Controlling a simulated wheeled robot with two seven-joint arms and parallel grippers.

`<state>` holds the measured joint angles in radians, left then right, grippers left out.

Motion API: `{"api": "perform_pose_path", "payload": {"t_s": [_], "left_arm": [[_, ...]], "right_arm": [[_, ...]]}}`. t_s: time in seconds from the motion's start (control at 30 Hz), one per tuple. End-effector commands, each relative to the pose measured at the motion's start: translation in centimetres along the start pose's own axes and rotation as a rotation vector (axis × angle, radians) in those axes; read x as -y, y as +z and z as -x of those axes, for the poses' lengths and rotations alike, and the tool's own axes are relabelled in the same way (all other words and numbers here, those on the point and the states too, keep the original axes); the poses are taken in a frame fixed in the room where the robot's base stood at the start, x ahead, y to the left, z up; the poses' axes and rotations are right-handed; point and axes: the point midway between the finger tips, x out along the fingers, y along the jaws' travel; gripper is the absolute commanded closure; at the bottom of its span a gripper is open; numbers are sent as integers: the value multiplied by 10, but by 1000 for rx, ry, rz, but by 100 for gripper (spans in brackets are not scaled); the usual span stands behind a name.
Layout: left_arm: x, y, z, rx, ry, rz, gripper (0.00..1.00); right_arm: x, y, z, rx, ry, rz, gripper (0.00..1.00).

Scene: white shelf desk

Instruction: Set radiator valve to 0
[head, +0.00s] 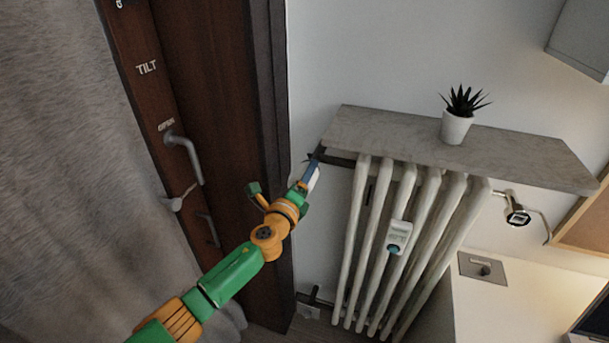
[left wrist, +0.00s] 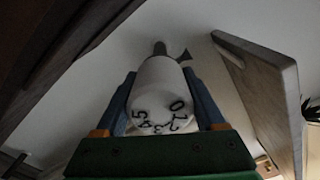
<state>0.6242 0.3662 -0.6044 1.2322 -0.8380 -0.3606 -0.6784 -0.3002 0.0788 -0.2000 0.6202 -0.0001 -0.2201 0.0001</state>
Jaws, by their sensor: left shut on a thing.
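The radiator valve is a white round knob at the upper left of the radiator (head: 382,235), just under the shelf. In the left wrist view the knob (left wrist: 158,88) fills the middle, with black numbers 0 to 5 around its near end. The 5 is at the left and the 0 at the upper right. I cannot make out a pointer mark. My left gripper (head: 314,172) is shut on the knob, one blue finger on each side; it also shows in the left wrist view (left wrist: 162,92). The right gripper is not in view.
A stone shelf (head: 390,137) with a potted plant (head: 457,125) overhangs the radiator, close to the right of the gripper. A dark wooden door frame (head: 262,80) with handles stands to the left. A white meter (head: 400,236) sits on the radiator front.

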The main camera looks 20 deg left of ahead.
Motion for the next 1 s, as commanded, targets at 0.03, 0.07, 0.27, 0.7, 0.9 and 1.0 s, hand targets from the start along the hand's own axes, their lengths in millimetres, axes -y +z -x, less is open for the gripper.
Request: {"api": "perform_pose_path", "payload": {"t_s": [0.03,0.07,0.27,0.7,0.9,1.0], "left_arm": [[1,1,0,1,-1,-14,84],[1,1,0,1,-1,-23,84],[1,0,0,1,-1,-54,84],[1,1,0,1,-1,-61,24],[1,0,0,1,-1,-59,0],[0,0,0,1,-1,-59,0]], "right_arm": [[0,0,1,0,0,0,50],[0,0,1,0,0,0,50],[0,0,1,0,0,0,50],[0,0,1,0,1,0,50],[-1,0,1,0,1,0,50],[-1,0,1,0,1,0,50]]}}
